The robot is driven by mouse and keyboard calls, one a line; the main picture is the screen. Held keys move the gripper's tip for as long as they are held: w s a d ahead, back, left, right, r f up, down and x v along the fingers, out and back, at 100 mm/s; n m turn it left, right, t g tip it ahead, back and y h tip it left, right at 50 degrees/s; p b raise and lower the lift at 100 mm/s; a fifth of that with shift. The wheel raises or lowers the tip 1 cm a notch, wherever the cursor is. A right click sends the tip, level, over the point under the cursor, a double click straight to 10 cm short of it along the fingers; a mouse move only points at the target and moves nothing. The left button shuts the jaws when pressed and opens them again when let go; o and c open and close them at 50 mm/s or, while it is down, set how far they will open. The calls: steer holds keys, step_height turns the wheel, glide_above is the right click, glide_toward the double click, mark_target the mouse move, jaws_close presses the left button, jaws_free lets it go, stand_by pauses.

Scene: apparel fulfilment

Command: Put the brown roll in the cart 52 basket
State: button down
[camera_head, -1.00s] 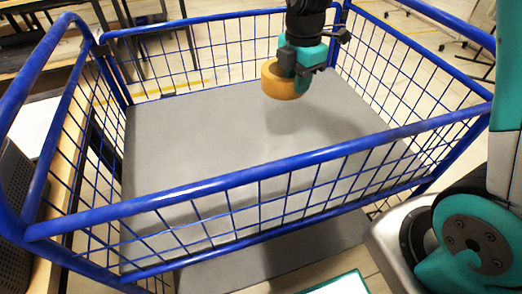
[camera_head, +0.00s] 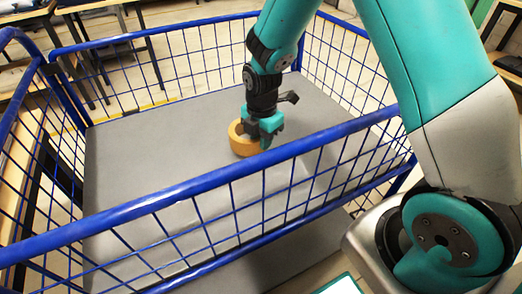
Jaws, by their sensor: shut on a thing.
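The brown roll (camera_head: 241,142) is a short orange-brown ring, low inside the blue wire basket (camera_head: 190,195) of the cart. My gripper (camera_head: 262,138) is shut on the roll at its right side. The roll is close above the grey basket floor (camera_head: 150,150) or touching it; I cannot tell which. The near blue top rail passes just in front of the gripper and the roll's lower edge. No cart number is readable.
The basket floor is otherwise empty, with free room left of the roll. Blue mesh walls and rails surround it. Wooden tables (camera_head: 105,8) stand behind the cart. My arm reaches over the basket from the right.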

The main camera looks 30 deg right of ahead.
steer(key=shift+f+b, duration=0.3)
steer(key=shift+f, duration=1.6)
steer(key=shift+f, duration=0.15)
steer(key=c, duration=1)
jaws_free()
step_height(320, 180, up, 12)
steer(key=shift+p, duration=1.25)
steer(key=s+a+r+m+y, duration=0.1)
steer(key=s+a+r+m, duration=0.2)
steer(key=s+r+m, duration=0.2)
steer(key=s+a+r+m+y, duration=0.1)
steer(key=s+a+r+m, duration=0.2)
steer(key=s, duration=0.6)
steer(key=s+a+r+m+y, duration=0.2)
steer(key=s+a+r+m, duration=0.1)
steer(key=s+r+m, duration=0.4)
steer(key=shift+s+r, duration=0.15)
steer(key=shift+s, duration=0.45)
